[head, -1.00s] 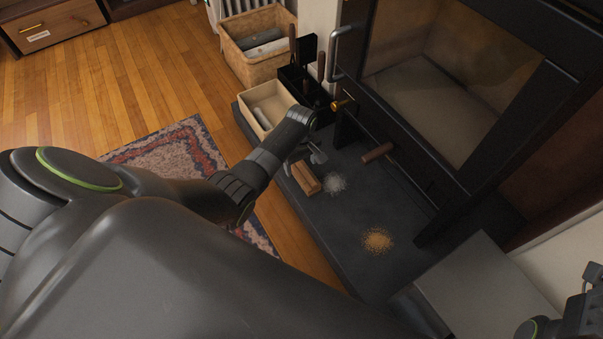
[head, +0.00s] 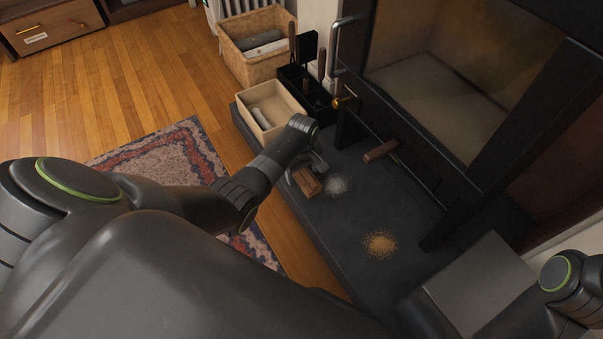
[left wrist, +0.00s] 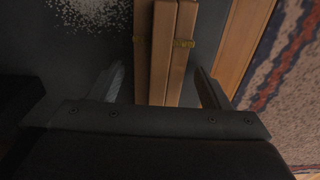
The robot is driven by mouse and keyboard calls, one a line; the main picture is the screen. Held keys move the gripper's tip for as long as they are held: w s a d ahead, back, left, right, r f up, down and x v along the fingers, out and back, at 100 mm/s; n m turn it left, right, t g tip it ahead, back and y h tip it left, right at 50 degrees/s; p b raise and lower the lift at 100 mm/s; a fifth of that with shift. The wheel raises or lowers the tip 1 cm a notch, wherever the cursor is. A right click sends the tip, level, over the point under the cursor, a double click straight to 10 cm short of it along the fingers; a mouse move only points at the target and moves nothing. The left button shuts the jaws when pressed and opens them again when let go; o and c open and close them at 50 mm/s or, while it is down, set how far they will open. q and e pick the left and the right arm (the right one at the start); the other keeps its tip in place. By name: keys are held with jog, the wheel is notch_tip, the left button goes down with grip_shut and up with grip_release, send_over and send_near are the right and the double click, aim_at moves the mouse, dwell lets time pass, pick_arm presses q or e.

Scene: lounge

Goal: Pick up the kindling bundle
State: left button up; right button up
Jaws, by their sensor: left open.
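The kindling bundle (head: 308,182) is several light wooden sticks lying on the dark hearth slab, near its left edge. In the left wrist view the bundle (left wrist: 165,60) shows a yellowish tie across it. My left gripper (head: 307,165) is over the bundle's far end in the head view and partly hides it. In the left wrist view its two fingers (left wrist: 160,82) are apart, one on each side of the sticks, with gaps on both sides. My right arm shows at the lower right of the head view, but its gripper is not visible.
The hearth slab (head: 345,215) carries a grey ash patch (head: 337,185) and a tan crumb pile (head: 381,244). A cream box (head: 268,111) and a black tool holder (head: 318,100) stand behind. The stove (head: 425,150) with its wooden-handled bar (head: 380,151) is to the right.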

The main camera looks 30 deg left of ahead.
pick_arm(q)
jog(key=c, duration=1.1)
jog(key=shift+r, duration=0.25)
jog(key=shift+c, duration=0.2)
